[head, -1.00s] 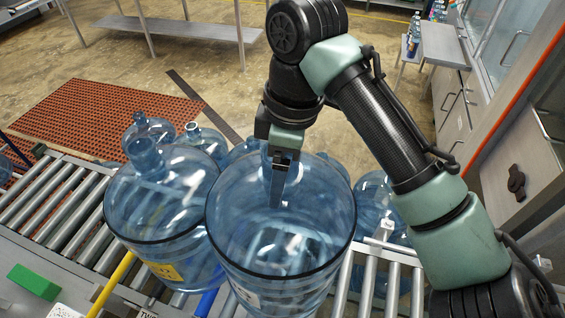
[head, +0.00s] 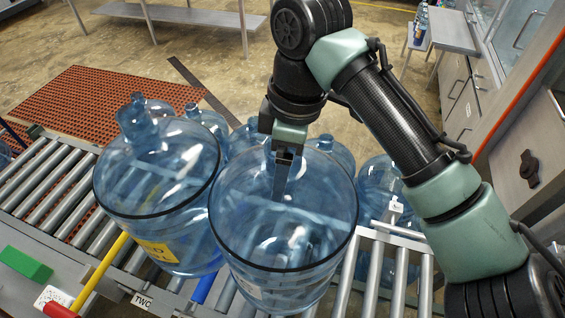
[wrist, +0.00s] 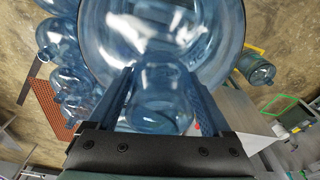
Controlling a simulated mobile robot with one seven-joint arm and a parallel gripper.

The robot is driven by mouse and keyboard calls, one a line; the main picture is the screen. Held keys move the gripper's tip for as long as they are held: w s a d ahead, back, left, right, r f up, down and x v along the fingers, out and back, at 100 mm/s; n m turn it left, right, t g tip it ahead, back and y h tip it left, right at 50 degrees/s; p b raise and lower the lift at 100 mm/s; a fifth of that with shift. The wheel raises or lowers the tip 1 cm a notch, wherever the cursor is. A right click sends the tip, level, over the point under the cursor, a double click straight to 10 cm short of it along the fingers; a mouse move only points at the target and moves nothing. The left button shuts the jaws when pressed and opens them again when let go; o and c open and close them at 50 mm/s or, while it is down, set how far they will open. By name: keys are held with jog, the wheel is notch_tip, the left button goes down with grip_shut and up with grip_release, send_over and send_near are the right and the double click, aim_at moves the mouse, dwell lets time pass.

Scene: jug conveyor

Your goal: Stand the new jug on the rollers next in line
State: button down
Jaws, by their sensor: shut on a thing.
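A large clear-blue jug (head: 300,235) hangs or stands at the front centre of the head view, over the rollers (head: 385,275). My gripper (head: 282,180) is shut on its neck from above; the wrist view shows the two fingers (wrist: 160,105) on either side of the neck (wrist: 160,105). Whether its base touches the rollers is hidden. To its left stands another blue jug (head: 165,185) with a yellow label, on the rollers. The two jugs appear very close side by side; I cannot tell if they touch.
Several more jugs (head: 208,122) stand behind, and one (head: 378,185) to the right. A yellow bar with a red end (head: 100,272), a green block (head: 25,264) and a "TWO" tag (head: 142,301) are at the front left. Bare rollers (head: 60,190) lie at far left.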

jog(key=shift+f+b, duration=0.3)
jog(key=shift+f, duration=0.15)
dwell(0.5)
jog(key=shift+c, duration=0.6)
grip_release()
jog(key=shift+o, duration=0.6)
jog(key=shift+f, duration=0.1)
